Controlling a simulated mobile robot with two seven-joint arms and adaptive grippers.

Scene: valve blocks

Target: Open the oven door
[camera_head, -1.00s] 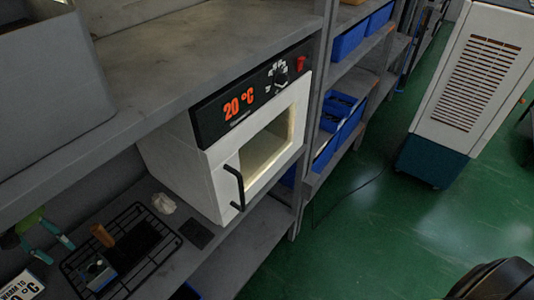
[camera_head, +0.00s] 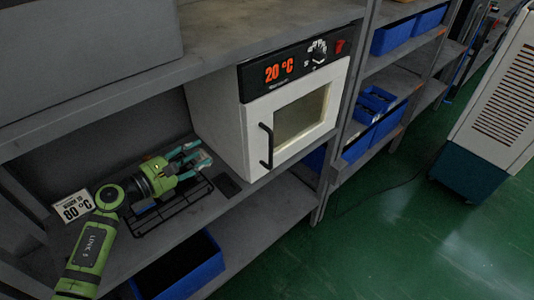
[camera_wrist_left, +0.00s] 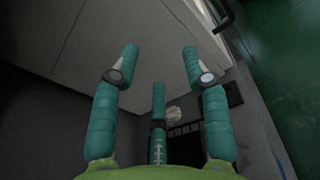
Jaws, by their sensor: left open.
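The white oven (camera_head: 285,110) stands on the grey shelf, its door shut. A black vertical handle (camera_head: 266,146) is on the left side of the door front, and the panel above reads 20 °C. My left gripper (camera_head: 198,158) has teal fingers, spread open and empty, left of the oven and short of the handle. In the left wrist view the gripper (camera_wrist_left: 158,65) faces the oven's pale side wall (camera_wrist_left: 150,35), and the handle (camera_wrist_left: 224,17) shows at the top right, outside the fingers. My right gripper is not in view.
A black wire rack (camera_head: 175,212) lies under my left gripper. A dark flat pad (camera_head: 228,186) lies between rack and oven. A blue bin (camera_head: 200,272) is below. Green floor (camera_head: 400,240) in front of the oven is open.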

